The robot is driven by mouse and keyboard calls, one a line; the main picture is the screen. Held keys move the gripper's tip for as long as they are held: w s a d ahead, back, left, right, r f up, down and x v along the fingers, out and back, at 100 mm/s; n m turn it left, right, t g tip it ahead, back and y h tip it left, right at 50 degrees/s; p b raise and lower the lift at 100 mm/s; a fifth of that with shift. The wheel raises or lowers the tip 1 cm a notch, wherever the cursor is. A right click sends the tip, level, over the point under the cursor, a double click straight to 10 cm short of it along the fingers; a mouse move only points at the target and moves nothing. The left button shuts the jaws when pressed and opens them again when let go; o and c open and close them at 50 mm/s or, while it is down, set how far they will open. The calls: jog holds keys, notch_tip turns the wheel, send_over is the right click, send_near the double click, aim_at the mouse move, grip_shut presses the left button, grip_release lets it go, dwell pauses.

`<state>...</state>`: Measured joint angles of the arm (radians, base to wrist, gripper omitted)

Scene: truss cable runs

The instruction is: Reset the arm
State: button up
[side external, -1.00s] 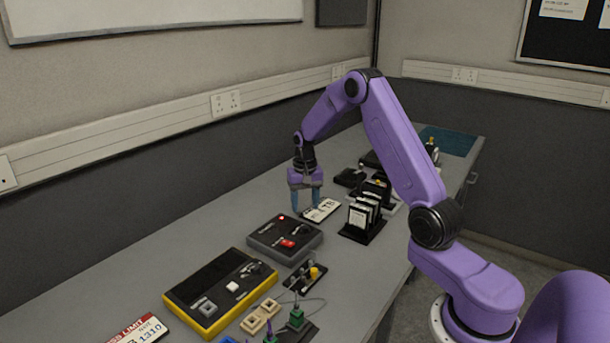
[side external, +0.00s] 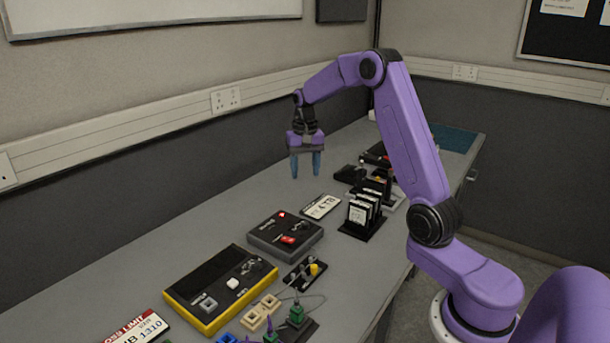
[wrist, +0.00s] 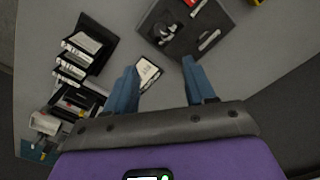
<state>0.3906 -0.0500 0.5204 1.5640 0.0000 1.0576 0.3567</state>
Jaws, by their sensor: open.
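My gripper (side external: 306,165) has blue fingers. It hangs above the grey bench with its fingers pointing down. The fingers are apart with nothing between them, and they are clear of the bench. In the wrist view my gripper (wrist: 162,88) also shows open, with a white labelled plate (wrist: 148,73) beyond the left finger, partly hidden by it. The same plate (side external: 320,206) lies flat on the bench below and slightly right of the fingers in the side view.
A dark grey box (side external: 285,233) with a red light and a black-and-yellow box (side external: 220,288) sit on the bench. A black rack (side external: 363,218) of upright cards stands right of the plate. Small connectors (side external: 262,312) lie in front. The bench's left back is clear.

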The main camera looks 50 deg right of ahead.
jog(key=s+a+r+n, duration=0.2)
jog(key=s+a+n, duration=0.35)
jog(key=a, duration=0.55)
jog(key=s+a+r+n, duration=0.1)
jog(key=s+a+n, duration=0.5)
jog(key=a, duration=0.5)
jog(key=s+a+f+n, duration=0.1)
jog(key=s+n, duration=0.8)
jog(key=s, duration=1.4)
jog(key=shift+s+a, duration=0.35)
jog(key=shift+a, duration=0.3)
